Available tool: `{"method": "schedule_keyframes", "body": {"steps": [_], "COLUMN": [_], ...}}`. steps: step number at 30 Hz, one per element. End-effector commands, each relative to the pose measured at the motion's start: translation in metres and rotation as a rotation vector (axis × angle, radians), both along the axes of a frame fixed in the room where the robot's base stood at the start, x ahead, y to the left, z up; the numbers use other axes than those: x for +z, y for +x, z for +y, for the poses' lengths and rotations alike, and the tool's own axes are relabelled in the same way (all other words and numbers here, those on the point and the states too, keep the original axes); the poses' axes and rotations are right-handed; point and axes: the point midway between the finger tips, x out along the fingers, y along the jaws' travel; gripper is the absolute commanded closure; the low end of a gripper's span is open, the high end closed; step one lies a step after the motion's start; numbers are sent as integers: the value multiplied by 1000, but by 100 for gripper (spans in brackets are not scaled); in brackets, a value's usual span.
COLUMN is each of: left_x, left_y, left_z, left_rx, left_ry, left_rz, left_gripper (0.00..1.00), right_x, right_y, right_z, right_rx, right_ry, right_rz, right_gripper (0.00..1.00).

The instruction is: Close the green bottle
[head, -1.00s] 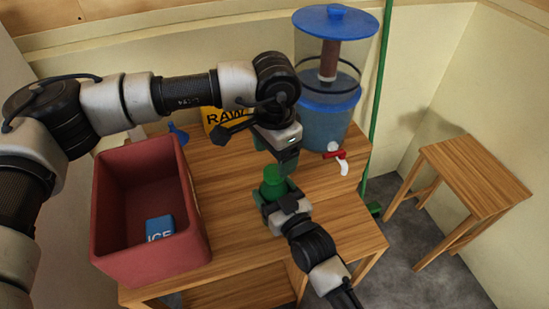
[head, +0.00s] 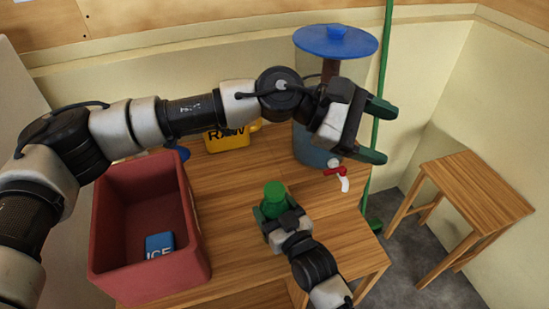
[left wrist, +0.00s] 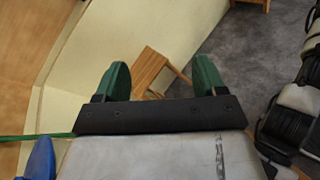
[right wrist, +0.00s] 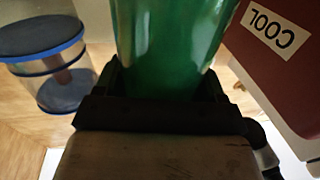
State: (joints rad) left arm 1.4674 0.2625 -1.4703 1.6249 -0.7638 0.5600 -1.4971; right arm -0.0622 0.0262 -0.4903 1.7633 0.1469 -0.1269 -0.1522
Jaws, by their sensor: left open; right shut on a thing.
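The green bottle (head: 273,194) stands upright near the table's front right, a green cylinder at its top. Its lower part is hidden by my right gripper (head: 275,213), which is shut around it. In the right wrist view the bottle (right wrist: 170,45) fills the space between the fingers. I cannot tell if the top piece is a separate cap. My left gripper (head: 380,132) is open and empty, up and to the right of the bottle, in front of the water dispenser. The left wrist view shows its two green fingers (left wrist: 160,82) apart with nothing between them.
A red box (head: 150,275) holding a blue ICE pack (head: 159,246) stands at the left of the wooden table (head: 225,190). Behind are a yellow RAW container (head: 228,138) and the blue-lidded dispenser (head: 336,40) with a red tap (head: 336,171). A wooden stool (head: 475,190) is at right.

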Motion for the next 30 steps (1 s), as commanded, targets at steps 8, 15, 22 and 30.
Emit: {"method": "schedule_keyframes", "body": {"steps": [8,15,22,30], "left_x": [59,72,45,-16], "left_y": [50,106,147,155], "left_z": [-9,8,36,73], "left_rx": [376,607,774,-673], "left_ry": [-265,-505,-793,942], "left_rz": [905,1737,2517,-2326], "left_gripper": [29,29,29,29], "right_x": [0,0,0,0], "right_y": [0,0,0,0], "right_z": [0,0,0,0], "right_rx": [0,0,0,0], "right_ry": [0,0,0,0], "right_rz": [1,1,1,1], "right_gripper": [96,96,96,96]}}
